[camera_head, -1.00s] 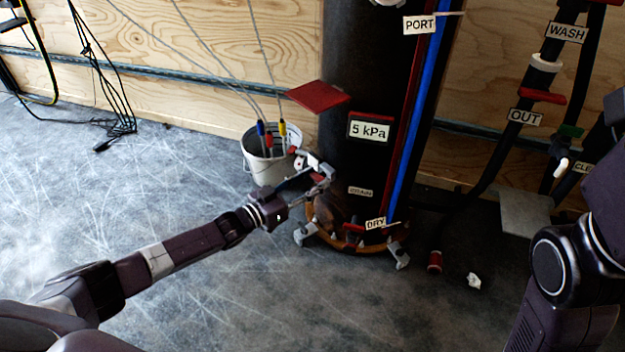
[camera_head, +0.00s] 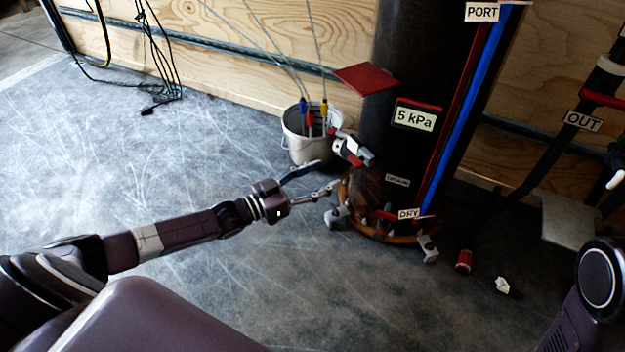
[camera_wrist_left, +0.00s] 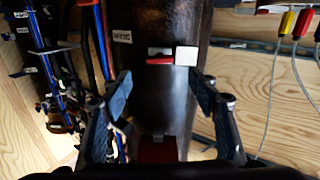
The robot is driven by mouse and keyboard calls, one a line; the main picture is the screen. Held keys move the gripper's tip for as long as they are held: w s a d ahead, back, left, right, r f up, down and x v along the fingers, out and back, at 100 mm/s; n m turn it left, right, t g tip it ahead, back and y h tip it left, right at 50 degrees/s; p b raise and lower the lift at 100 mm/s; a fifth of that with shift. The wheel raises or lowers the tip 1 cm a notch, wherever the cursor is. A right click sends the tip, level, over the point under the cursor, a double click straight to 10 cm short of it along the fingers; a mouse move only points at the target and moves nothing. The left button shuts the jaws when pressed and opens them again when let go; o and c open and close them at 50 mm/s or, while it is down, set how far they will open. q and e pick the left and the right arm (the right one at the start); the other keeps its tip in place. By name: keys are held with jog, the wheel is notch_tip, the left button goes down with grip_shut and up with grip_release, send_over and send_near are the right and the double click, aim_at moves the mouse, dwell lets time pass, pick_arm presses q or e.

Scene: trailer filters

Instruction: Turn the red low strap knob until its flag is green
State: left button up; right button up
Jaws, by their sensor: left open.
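The low strap knob (camera_head: 351,150), a pale grey block with red parts, sticks out from the left side of the dark column (camera_head: 425,55), low down. In the left wrist view a red bar (camera_wrist_left: 160,61) and a white square block (camera_wrist_left: 186,55) show on the column between the finger lines; I cannot tell which of them is the flag. I see no green on it. My left gripper (camera_head: 328,174) is open and empty, just left of and below the knob, apart from it. Its fingers also show in the left wrist view (camera_wrist_left: 162,88). My right gripper is out of view.
A white bucket (camera_head: 303,150) with coloured plugs stands behind the knob. A red plate (camera_head: 366,78) juts from the column above it. Clamp feet (camera_head: 428,249) ring the column base. A red cup-like piece (camera_head: 464,262) and white scrap (camera_head: 502,286) lie right.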

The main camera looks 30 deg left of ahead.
pick_arm(q)
jog(key=shift+v, duration=1.4)
jog(key=shift+d, duration=0.1)
